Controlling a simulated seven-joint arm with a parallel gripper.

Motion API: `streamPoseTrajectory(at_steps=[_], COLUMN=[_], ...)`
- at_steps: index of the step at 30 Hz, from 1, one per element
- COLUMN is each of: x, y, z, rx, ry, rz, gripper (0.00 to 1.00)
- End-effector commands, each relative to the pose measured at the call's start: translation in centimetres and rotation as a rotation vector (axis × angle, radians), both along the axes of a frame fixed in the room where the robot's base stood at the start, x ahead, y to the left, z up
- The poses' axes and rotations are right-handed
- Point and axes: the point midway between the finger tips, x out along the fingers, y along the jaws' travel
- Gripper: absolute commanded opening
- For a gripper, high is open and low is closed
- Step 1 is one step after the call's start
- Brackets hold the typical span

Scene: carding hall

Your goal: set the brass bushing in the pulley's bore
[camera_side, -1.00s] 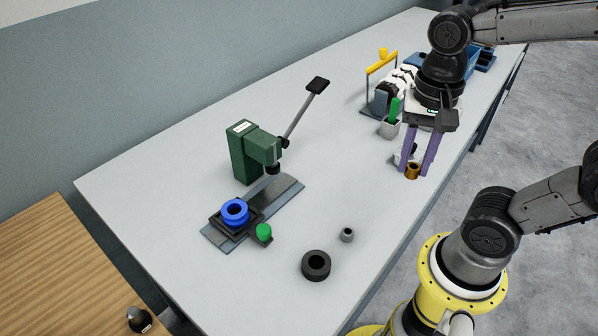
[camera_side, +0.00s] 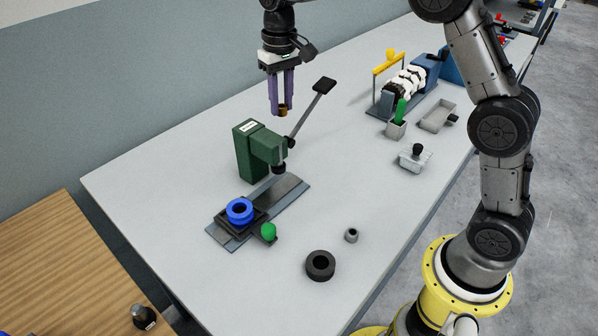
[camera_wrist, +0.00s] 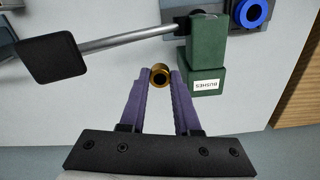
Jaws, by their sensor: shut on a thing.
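My gripper (camera_side: 282,110) is shut on the brass bushing (camera_side: 283,112) and holds it in the air behind the green press (camera_side: 250,150). In the wrist view the brass bushing (camera_wrist: 160,75) sits between the tips of the purple fingers, its bore showing. The blue pulley (camera_side: 239,210) lies in a dark square holder on the press's base plate, its bore facing up and empty-looking. The pulley also shows in the wrist view (camera_wrist: 252,12), partly cut off at the top edge.
The press lever (camera_side: 308,112) rises beside my gripper. A green knob (camera_side: 268,231) is at the holder. A black ring (camera_side: 320,265) and small grey ring (camera_side: 352,235) lie in front.

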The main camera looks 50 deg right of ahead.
Motion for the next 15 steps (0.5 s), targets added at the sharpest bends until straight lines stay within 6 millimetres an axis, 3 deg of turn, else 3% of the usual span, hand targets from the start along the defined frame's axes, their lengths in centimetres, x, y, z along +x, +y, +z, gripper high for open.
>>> streamPoseTrajectory(at_steps=[3,6,11,15], x=[2.8,4.2,5.5,5.8], y=[0.0,-0.1,-0.1,-0.1], z=[-1.7,-2.8,-3.6,-2.7], rx=[-0.001,-0.001,-0.001,-0.002], ry=[0.005,0.009,0.011,0.007], rz=[0.090,0.149,0.201,0.214], gripper=[0.00,0.00,0.00,0.00])
